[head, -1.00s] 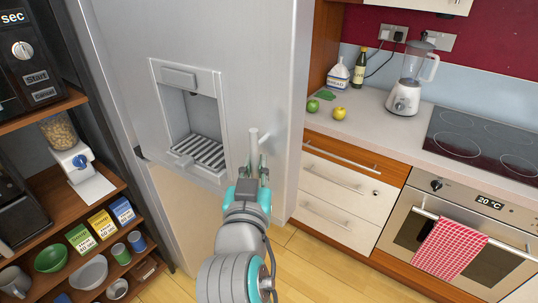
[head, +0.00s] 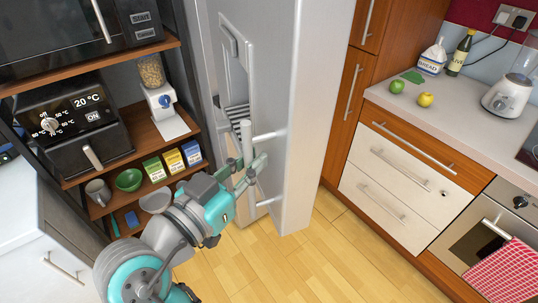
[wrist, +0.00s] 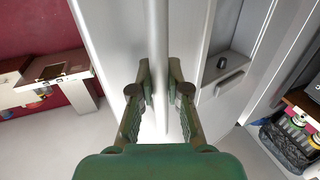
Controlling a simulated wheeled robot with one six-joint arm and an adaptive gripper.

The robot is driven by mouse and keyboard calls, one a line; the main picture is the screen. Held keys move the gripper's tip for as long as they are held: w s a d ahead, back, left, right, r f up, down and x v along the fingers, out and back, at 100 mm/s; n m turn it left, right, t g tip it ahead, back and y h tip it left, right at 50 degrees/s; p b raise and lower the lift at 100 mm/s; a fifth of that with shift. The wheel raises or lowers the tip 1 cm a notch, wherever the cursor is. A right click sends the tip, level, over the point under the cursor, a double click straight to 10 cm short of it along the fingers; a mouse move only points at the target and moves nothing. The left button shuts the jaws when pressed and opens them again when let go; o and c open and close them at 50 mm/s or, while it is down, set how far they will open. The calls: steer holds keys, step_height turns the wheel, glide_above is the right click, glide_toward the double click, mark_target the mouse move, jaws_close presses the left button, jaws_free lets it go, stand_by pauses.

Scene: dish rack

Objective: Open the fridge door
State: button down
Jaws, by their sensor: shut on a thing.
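The silver fridge door (head: 275,60) stands at an angle, its dispenser front turned to the left and its thick right edge toward me. It looks partly open, and the inside of the fridge is hidden behind it. The upright bar handle (head: 246,137) stands off the door on brackets. My gripper (head: 248,176) is shut around the handle below its upper bracket. In the wrist view, the handle (wrist: 160,35) runs between the two fingers of my gripper (wrist: 161,88), and the dispenser lies to its right.
An open shelf unit (head: 140,128) with a toaster oven, bowls and boxes stands close on the left. Wooden cabinets and a drawer unit (head: 400,185) are on the right. The wooden floor (head: 310,260) is clear in front of the door.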

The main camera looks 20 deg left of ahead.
steer(key=shift+s+a+f, duration=0.1)
steer(key=shift+s+a, duration=0.3)
steer(key=c, duration=1.1)
jaws_free()
steer(key=shift+c, duration=0.2)
